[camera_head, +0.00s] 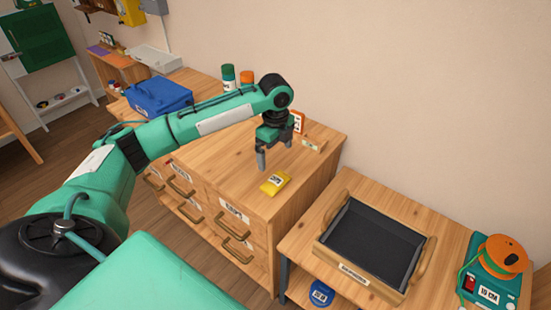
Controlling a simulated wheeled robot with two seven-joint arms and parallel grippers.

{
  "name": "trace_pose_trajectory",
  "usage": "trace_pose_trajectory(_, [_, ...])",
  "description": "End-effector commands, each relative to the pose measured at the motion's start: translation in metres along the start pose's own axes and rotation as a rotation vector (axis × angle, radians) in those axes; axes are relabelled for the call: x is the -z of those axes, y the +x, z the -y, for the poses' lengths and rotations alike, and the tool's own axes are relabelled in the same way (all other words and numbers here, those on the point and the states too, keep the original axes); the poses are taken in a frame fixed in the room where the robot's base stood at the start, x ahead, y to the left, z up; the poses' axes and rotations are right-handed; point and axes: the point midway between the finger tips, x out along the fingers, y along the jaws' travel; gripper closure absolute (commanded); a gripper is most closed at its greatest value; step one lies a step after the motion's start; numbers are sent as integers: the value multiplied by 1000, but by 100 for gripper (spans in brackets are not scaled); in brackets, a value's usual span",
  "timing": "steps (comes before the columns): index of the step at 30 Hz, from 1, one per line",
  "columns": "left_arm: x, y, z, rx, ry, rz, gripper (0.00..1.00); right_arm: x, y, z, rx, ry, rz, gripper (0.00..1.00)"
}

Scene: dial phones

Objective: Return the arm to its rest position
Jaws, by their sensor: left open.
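My left arm comes in from the left and reaches over a wooden drawer cabinet (320,165). My left gripper (274,158) points down above the right part of the cabinet top. It is open, with nothing seen between its fingers. A yellow labelled item (275,183) lies on the cabinet top, just in front of and below the gripper, apart from the fingers as far as I can tell. My right gripper is not in view. No dial phone is clearly recognisable.
A blue toolbox (158,97) and two spray cans (229,77) stand on the cabinet's left and back parts. A black-lined tray (371,247) and a green device with an orange reel (490,272) stand on the lower right table.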

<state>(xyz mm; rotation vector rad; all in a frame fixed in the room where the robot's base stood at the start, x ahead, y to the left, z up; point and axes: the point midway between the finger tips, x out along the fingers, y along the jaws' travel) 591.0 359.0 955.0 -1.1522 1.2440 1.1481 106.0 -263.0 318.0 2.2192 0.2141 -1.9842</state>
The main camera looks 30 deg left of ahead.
Motion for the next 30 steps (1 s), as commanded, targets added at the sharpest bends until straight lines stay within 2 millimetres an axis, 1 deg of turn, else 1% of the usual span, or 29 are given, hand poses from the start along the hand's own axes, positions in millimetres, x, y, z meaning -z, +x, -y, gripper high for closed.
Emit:
trace_pose_trajectory(14, [0, 0, 0, -1, 0, 0, 0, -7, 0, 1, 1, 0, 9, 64])
trace_pose_trajectory(17, [4, 4, -2, 0, -1, -1, 0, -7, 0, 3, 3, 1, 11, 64])
trace_pose_trajectory(20, [20, 19, -7, 4, -5, -6, 0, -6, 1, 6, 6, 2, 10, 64])
trace_pose_trajectory(23, [48, 42, -18, 17, -22, -19, 0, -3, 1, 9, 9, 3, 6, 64])
trace_pose_trajectory(27, [93, 76, -41, 50, -78, -56, 0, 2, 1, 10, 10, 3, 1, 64])
trace_pose_trajectory(30, [122, 96, -59, 75, -138, -89, 0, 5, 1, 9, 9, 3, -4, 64])
